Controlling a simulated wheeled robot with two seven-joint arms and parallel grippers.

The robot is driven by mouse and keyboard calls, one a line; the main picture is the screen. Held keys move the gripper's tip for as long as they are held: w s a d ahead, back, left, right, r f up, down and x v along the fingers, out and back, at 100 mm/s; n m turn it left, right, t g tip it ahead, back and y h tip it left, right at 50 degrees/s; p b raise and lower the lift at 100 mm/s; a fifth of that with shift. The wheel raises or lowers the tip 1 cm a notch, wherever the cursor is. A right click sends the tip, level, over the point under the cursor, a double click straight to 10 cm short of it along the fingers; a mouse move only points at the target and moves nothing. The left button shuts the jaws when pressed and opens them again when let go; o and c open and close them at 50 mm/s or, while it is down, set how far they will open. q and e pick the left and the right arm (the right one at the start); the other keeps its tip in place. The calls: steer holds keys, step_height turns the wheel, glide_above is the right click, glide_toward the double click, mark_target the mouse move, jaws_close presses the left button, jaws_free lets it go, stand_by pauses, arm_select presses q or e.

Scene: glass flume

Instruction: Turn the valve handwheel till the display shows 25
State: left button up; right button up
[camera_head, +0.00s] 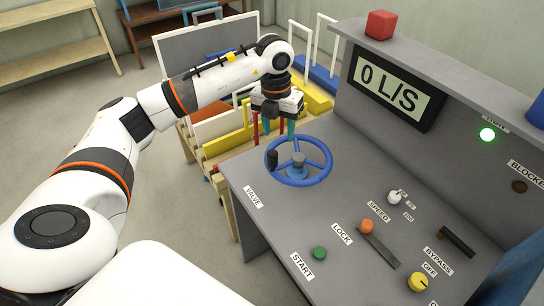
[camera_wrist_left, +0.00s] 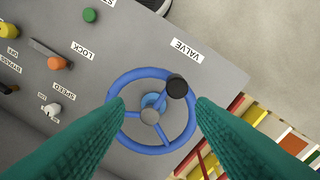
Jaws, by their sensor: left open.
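The blue valve handwheel (camera_head: 299,161) lies flat on the grey console, with a black knob (camera_head: 272,160) on the left side of its rim. In the left wrist view the handwheel (camera_wrist_left: 123,89) sits between my fingers, with its knob (camera_wrist_left: 177,86) at upper right. The display (camera_head: 391,89) reads 0 L/S. My left gripper (camera_head: 273,130) is open above the far left side of the wheel, its teal fingers pointing down. In the left wrist view the open left gripper (camera_wrist_left: 160,105) holds nothing. My right gripper is not in view.
The console top (camera_head: 262,226) carries a green START button (camera_head: 319,253), an orange LOCK knob (camera_head: 367,226), a white SPEED knob (camera_head: 394,197) and a yellow knob (camera_head: 418,281). A green lamp (camera_head: 487,134) glows. A red block (camera_head: 380,24) sits on the ledge. A wooden rack stands behind.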

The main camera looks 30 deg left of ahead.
mark_target(272, 153)
arm_select(q)
steer(key=shift+s+a+r+y, duration=0.1)
steer(key=shift+a+r+y, duration=0.1)
steer(key=shift+a, duration=0.2)
steer(key=shift+a+r+y, duration=0.1)
steer(key=shift+a+y, duration=0.1)
steer(key=shift+a, duration=0.2)
steer(key=shift+a+f, duration=0.15)
steer(key=shift+f, duration=0.05)
step_height(272, 153, down, 12)
steer(key=p, duration=0.3)
steer(key=shift+r, duration=0.2)
steer(key=shift+c, duration=0.5)
jaws_close()
